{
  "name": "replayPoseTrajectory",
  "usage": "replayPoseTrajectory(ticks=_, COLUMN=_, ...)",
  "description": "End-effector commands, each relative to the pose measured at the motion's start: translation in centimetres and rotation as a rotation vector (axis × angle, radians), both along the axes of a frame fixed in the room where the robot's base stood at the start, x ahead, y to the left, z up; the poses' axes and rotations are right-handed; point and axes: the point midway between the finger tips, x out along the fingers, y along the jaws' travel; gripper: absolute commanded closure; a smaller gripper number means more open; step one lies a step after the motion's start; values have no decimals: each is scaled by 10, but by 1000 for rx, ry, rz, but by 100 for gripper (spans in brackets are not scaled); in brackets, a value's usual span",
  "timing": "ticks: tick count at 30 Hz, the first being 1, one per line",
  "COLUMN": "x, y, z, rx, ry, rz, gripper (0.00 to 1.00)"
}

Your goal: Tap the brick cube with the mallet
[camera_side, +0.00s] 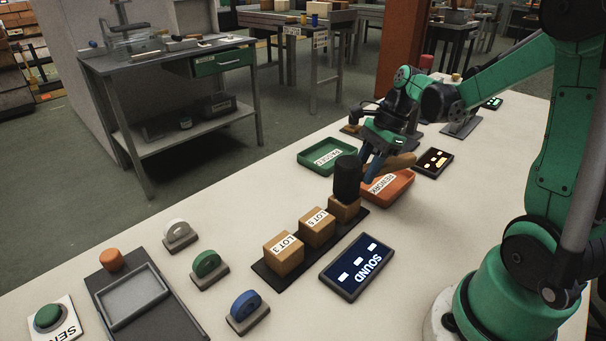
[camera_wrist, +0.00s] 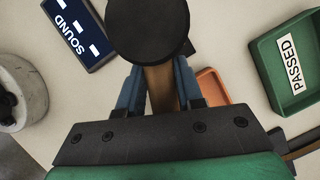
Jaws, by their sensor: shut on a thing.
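My gripper (camera_side: 373,160) is shut on the wooden handle of the mallet (camera_side: 347,178). The mallet's black cylindrical head hangs in front of the fingers. In the wrist view the head (camera_wrist: 147,28) covers the upper middle, with the handle between my blue fingers (camera_wrist: 161,88). Several tan brick cubes stand in a row on a dark strip (camera_side: 262,271): one marked LOT 3 (camera_side: 284,256), one marked LOT 5 (camera_side: 317,228), and a far one (camera_side: 342,212). The head is right over the far cube and hides its top and label. I cannot tell whether they touch.
A SOUND display (camera_side: 357,266) lies right of the row. An orange REWORK tray (camera_side: 402,190) and a green PASSED tray (camera_side: 312,150) lie beyond. White, green (camera_side: 208,266) and blue (camera_side: 246,307) round pieces stand at the left front. A grey tray (camera_side: 100,277) is farther left.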

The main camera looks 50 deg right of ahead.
Motion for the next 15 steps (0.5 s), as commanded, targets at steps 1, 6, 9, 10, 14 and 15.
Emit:
replayPoseTrajectory(ticks=1, x=0, y=0, z=-2, rx=1, ry=0, rz=0, gripper=100)
replayPoseTrajectory(ticks=6, x=0, y=0, z=-9, rx=1, ry=0, rz=0, gripper=100)
replayPoseTrajectory(ticks=9, x=0, y=0, z=-9, rx=1, ry=0, rz=0, gripper=100)
replayPoseTrajectory(ticks=10, x=0, y=0, z=-9, rx=0, ry=0, rz=0, gripper=100)
replayPoseTrajectory(ticks=14, x=0, y=0, z=-6, rx=0, ry=0, rz=0, gripper=100)
replayPoseTrajectory(ticks=15, x=0, y=0, z=-3, rx=0, ry=0, rz=0, gripper=100)
